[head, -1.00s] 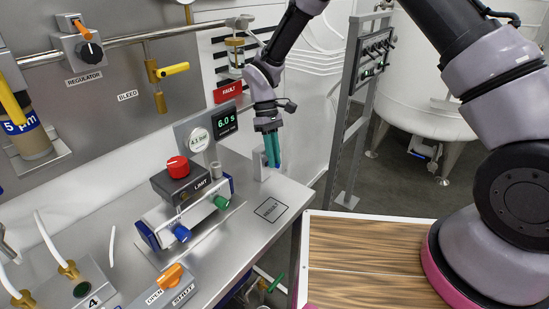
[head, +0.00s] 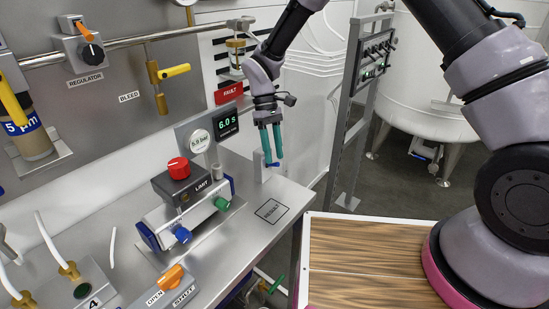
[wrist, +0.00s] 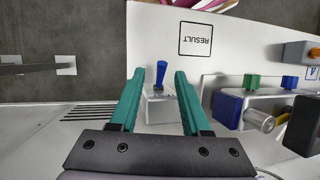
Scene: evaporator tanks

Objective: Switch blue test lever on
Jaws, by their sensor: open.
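The blue test lever (wrist: 162,75) stands up from a small pale box (wrist: 162,106) near the counter's edge. In the wrist view it shows in the gap between my two fingers, apart from both; the depth between them is hard to judge. In the head view the box (head: 262,170) is just below my fingertips, and the lever is mostly hidden beside the fingers. My gripper (head: 273,161) is open and empty, pointing down over the box; its teal fingers also frame the lever in the wrist view (wrist: 160,72).
The LIMIT block with its red knob (head: 178,168), a blue knob (head: 182,234) and a green knob (head: 222,203) stands left of my gripper. The 6.0 s display (head: 227,122) and round gauge (head: 199,140) are behind. The counter around the RESULT square (head: 271,210) is clear.

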